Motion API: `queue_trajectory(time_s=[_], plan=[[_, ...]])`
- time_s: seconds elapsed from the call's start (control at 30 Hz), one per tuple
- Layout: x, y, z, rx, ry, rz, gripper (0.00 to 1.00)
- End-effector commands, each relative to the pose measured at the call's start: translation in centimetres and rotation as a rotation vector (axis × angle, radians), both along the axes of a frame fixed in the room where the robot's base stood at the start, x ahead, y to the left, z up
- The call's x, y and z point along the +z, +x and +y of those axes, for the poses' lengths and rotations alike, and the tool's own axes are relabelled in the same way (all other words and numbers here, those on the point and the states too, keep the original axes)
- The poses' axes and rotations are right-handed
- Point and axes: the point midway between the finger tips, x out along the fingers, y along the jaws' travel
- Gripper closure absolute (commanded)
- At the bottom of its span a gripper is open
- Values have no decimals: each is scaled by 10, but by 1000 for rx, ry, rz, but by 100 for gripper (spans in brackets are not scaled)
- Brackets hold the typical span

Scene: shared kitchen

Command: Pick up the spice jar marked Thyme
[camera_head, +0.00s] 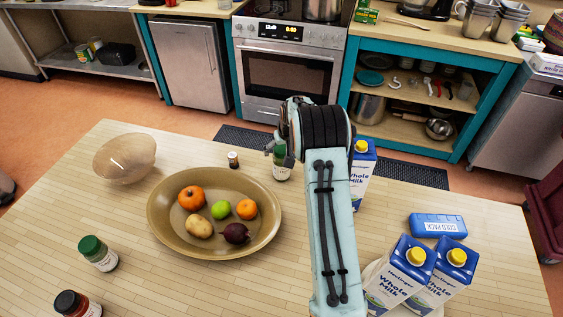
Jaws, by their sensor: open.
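A spice jar (281,174) with a green upper part and a pale label stands near the table's far edge, left of my forearm. My gripper (278,152) is at the top of this jar, open, and mostly hidden behind my arm. I cannot tell whether the fingers touch the jar. A second green-lidded jar (99,255) stands at the front left. A jar with a dark lid and reddish contents (80,306) is at the lower left edge. A small dark-lidded jar (233,160) stands behind the bowl. No jar's label is readable, so I cannot tell which says Thyme.
A brown bowl (160,226) of fruit and vegetables is left of my arm. A clear bowl (124,160) stands behind it. Milk cartons (400,275) and a blue cold pack (438,226) are at right; another carton (361,176) stands close beside my arm. The front middle is clear.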

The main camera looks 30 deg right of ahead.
Motion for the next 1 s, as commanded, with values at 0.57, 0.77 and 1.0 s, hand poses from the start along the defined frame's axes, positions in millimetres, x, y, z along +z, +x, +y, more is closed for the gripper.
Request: queue_trajectory(time_s=[0.57,0.77,1.0], plan=[[1,0,0,0,0,1,90],[13,0,0,0,0,-2,90],[61,-21,9,0,-2,-5,90]])
